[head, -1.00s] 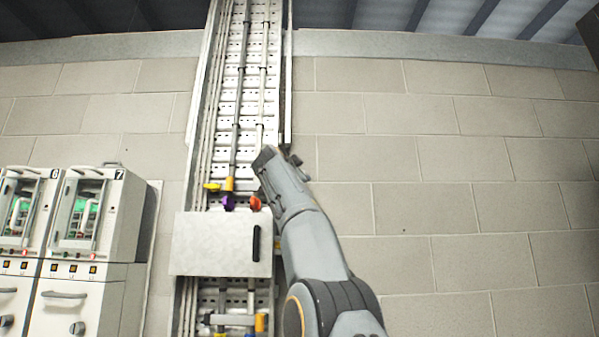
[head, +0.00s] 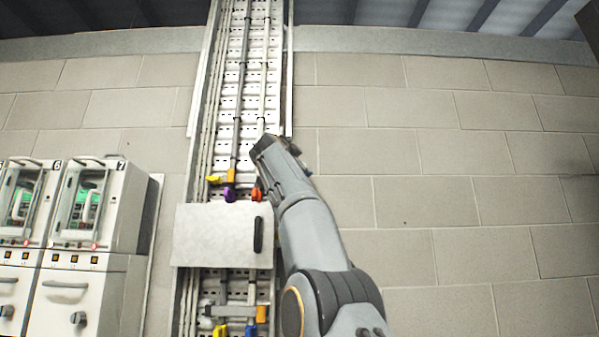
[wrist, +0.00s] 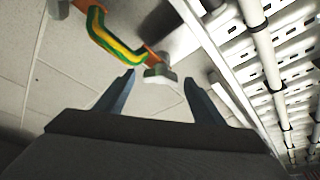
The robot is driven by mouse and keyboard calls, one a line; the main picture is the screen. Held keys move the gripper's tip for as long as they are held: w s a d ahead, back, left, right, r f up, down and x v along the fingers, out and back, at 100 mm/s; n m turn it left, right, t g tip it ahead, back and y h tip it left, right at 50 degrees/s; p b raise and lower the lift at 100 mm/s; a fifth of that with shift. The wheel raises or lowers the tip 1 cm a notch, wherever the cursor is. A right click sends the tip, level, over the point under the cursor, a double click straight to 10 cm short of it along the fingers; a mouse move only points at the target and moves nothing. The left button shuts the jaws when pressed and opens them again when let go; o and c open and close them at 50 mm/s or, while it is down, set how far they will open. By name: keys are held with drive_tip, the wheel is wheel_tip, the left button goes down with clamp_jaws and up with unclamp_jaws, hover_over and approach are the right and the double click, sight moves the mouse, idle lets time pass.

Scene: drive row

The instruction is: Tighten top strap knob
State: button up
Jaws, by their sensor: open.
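In the wrist view a pale grey knob (wrist: 160,74) sits at the end of a green-and-yellow strap (wrist: 110,38) with a copper-coloured end piece. My gripper (wrist: 159,80) is open, with one finger on each side of the knob in the picture. I see no contact, and cannot tell how deep the knob lies between the fingers. In the head view my gripper end (head: 266,146) is up beside the metal cable ladder; its fingers and the strap knob cannot be made out there, partly behind my arm.
The cable ladder (head: 243,100) runs up the block wall. White switchgear cabinets (head: 90,225) stand at left. The wall at right is bare.

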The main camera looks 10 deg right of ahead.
drive_tip(key=shift+b+v, duration=2.8)
drive_tip(key=shift+b, duration=0.1)
drive_tip(key=shift+s, duration=0.1)
